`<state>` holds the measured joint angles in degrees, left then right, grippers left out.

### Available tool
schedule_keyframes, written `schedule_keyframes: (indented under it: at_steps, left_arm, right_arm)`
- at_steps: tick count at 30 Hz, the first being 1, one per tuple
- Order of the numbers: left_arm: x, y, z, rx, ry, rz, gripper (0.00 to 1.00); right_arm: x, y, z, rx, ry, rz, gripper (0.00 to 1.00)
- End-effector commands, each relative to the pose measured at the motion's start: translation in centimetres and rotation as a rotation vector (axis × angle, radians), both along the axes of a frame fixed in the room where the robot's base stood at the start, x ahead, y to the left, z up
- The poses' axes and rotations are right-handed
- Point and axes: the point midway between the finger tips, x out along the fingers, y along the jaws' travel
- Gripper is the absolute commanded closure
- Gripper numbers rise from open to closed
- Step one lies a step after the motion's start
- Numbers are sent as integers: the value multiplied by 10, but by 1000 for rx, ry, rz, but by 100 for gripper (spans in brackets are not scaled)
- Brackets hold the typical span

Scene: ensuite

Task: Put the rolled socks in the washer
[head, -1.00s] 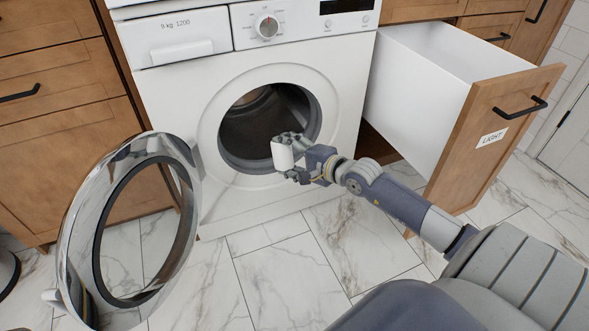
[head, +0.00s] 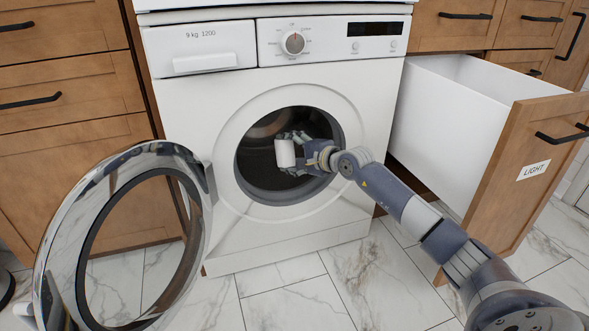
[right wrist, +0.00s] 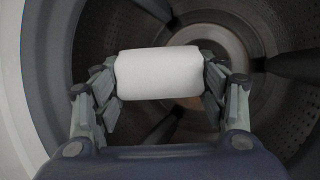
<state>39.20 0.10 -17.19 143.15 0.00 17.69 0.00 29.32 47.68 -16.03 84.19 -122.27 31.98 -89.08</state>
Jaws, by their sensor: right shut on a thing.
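The rolled socks (head: 286,153) are a small white roll, held by my right gripper (head: 297,152) in front of the washer's round opening. In the right wrist view the roll (right wrist: 158,73) sits crosswise between both fingers of the gripper (right wrist: 160,80), with the drum (right wrist: 270,70) behind it. The washer (head: 190,112) is white, and its round door (head: 50,235) hangs wide open to the left. The dark drum (head: 262,135) shows past the hand; I see no laundry in its visible part. My left gripper is not in view.
A deep drawer labelled LIGHT (head: 505,205) stands pulled out to the right of the washer, close to my right arm. Wooden cabinets (head: 65,65) stand on the left. The marble-tiled floor (head: 300,295) in front is clear.

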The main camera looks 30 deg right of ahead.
Motion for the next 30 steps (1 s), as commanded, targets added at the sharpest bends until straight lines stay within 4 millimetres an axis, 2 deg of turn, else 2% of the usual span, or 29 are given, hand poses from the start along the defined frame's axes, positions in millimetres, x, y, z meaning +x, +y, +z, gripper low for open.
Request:
schedule_keyframes:
  at_steps: [1,18,30]
  left_arm:
    - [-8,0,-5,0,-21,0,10]
    - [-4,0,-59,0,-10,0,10]
    - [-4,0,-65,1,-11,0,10]
  right_arm:
    - [8,-2,-2,2,-5,-2,57]
    - [77,-19,-2,2,-3,-2,57]
    - [88,-21,1,0,0,0,57]
